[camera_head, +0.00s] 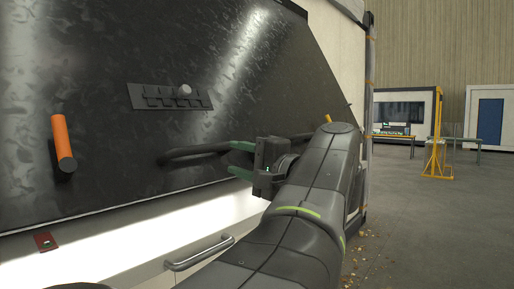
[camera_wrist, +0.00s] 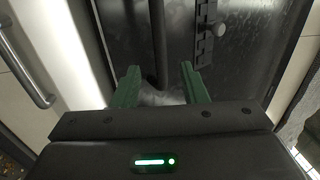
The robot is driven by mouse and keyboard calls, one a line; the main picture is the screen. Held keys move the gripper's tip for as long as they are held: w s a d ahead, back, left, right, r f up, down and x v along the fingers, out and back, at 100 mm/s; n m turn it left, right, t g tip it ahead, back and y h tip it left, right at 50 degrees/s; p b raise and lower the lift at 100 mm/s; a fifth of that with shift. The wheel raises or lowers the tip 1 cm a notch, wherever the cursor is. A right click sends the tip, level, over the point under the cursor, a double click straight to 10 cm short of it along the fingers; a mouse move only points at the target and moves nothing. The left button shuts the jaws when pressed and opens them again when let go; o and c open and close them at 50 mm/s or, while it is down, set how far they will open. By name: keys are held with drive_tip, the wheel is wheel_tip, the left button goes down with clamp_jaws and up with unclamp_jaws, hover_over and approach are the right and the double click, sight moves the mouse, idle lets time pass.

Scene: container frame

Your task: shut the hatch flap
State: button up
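The hatch flap (camera_head: 110,135) is a large dark, glossy panel filling the upper left of the head view. A black bar handle (camera_head: 190,154) runs along its lower part. My gripper (camera_head: 238,159) is at the right part of this bar, with its green fingers apart. In the wrist view the flap (camera_wrist: 240,50) fills the top, and the bar (camera_wrist: 157,45) reaches down between the spread fingers (camera_wrist: 160,82), with space on both sides. I cannot tell whether a finger touches it. How far the flap stands from its frame is unclear.
An orange cylinder (camera_head: 63,143) and a black hinge-like plate with a knob (camera_head: 170,96) sit on the panel. Below are a brightly lit pale wall strip, a red tag (camera_head: 46,241) and a metal handle (camera_head: 198,252). Open floor (camera_head: 440,225) lies to the right, with a yellow stand (camera_head: 437,150) farther back.

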sight(208, 150)
drive_tip(key=p+x, duration=0.2)
drive_tip(key=x, duration=0.9)
drive_tip(key=shift+w+a, duration=0.2)
drive_tip(key=shift+f, duration=0.1)
clamp_jaws()
